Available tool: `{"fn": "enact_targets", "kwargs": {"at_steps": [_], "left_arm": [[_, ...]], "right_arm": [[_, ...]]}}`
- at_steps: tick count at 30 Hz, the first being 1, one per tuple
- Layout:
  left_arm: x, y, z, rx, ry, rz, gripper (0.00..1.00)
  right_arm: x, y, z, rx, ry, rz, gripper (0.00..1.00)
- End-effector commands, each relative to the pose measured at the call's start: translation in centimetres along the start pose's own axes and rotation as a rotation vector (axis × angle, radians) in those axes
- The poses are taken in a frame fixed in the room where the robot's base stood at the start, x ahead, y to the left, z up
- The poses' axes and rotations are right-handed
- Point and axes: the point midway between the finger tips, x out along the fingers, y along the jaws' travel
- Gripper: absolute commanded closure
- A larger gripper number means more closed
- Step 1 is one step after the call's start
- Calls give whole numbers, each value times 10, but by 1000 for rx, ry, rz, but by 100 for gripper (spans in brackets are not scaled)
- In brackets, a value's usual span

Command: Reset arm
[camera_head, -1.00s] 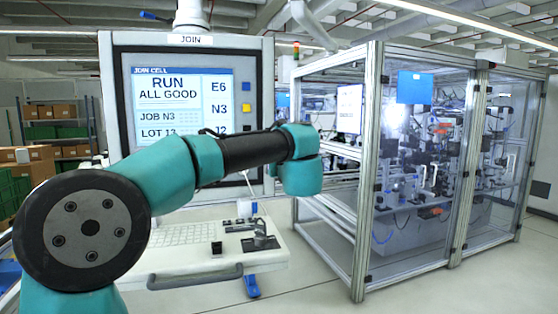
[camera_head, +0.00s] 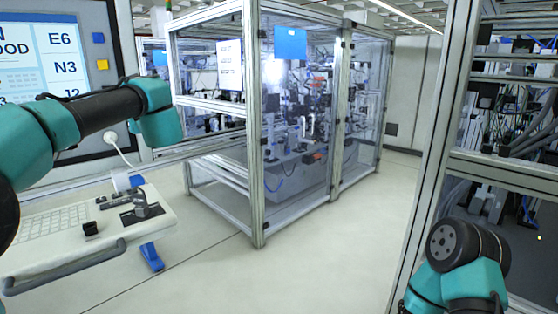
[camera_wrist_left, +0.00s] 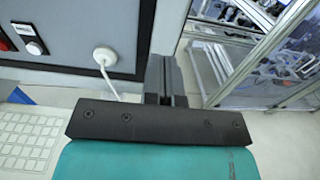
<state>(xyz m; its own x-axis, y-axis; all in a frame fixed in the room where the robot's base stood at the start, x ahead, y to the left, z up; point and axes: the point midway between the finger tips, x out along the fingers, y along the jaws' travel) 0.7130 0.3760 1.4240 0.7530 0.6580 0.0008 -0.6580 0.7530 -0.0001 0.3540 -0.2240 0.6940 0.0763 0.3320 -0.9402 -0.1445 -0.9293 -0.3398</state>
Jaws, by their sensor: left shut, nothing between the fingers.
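My left arm reaches in from the left in the head view, with its teal wrist (camera_head: 160,112) in front of the control station. Its fingers are not visible there. In the left wrist view my left gripper (camera_wrist_left: 167,80) is shut and empty, with dark fingers side by side. It is in front of the station's grey panel edge, and I see no contact. My right arm (camera_head: 462,268) shows at the lower right of the head view; its gripper is not in view.
The control station has a screen (camera_head: 40,55) and a keyboard shelf (camera_head: 120,246) with a dark fixture (camera_head: 145,206). A glass-walled machine cell (camera_head: 255,130) stands in the middle. A metal-framed cell (camera_head: 450,120) is at the right. The floor (camera_head: 320,240) between them is clear.

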Motion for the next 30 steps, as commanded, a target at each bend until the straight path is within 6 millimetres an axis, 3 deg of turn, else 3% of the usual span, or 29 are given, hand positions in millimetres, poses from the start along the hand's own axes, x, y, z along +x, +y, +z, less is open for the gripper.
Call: {"fn": "enact_targets", "kwargs": {"at_steps": [6, 13, 30], "left_arm": [[35, 2, -1, 0, 0, 4, 100], [61, 9, -1, 0, 1, 11, 100], [65, 10, 0, 0, 1, 11, 100]], "right_arm": [[0, 0, 0, 0, 0, 0, 57], [0, 0, 0, 0, 0, 0, 57], [0, 0, 0, 0, 0, 0, 57]]}}
